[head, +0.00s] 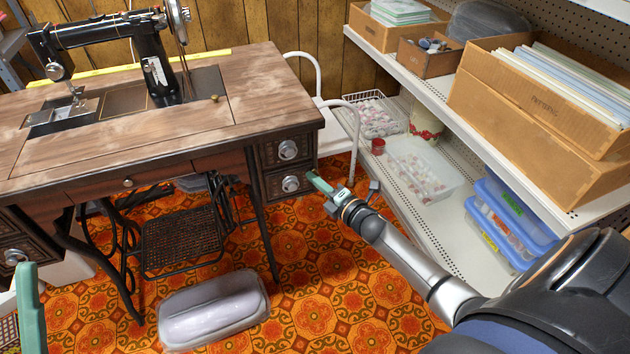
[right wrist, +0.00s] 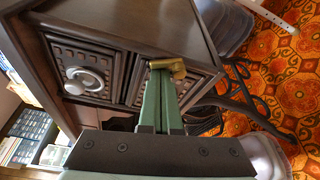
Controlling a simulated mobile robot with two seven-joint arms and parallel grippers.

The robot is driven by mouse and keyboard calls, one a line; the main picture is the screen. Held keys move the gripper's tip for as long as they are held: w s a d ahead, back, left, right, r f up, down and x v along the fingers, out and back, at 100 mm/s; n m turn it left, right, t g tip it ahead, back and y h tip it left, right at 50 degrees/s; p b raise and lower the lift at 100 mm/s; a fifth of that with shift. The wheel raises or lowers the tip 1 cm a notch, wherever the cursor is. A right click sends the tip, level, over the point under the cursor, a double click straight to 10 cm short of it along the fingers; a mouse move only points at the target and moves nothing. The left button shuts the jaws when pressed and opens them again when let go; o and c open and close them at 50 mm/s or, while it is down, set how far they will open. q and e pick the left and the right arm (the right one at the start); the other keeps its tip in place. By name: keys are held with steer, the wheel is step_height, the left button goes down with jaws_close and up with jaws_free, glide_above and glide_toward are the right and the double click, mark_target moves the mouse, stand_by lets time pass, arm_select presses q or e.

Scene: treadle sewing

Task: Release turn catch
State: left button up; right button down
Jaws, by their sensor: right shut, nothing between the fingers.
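The sewing table (head: 255,75) has two dark drawers with round metal knobs at its right end. A brass turn catch (right wrist: 168,66) shows in the right wrist view at the side edge of the lower drawer (right wrist: 188,85). My right gripper (head: 319,183) is shut, with its green fingers beside the lower drawer. In the right wrist view, the fingertips (right wrist: 162,78) are at the catch; whether they touch it I cannot tell. The fingers hide part of that drawer and its knob there. My left gripper (head: 28,305) shows only partly at the lower left edge.
A black sewing machine (head: 110,45) stands on the table above an iron treadle (head: 180,240). A clear plastic case (head: 214,309) lies on the patterned floor. A white shelf (head: 475,232) with boxes stands at right, a white chair frame (head: 330,105) behind the drawers.

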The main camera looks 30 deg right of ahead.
steer(key=shift+d+r+m+t+b, duration=0.15)
steer(key=shift+m+t+b, duration=0.25)
steer(key=shift+m, duration=0.6)
steer(key=shift+s, duration=0.1)
stand_by(0.4)
steer(key=s+d+p, duration=0.1)
steer(key=s+p, duration=0.2)
steer(key=s, duration=0.9)
steer(key=shift+s, duration=0.2)
steer(key=shift+d+r, duration=0.1)
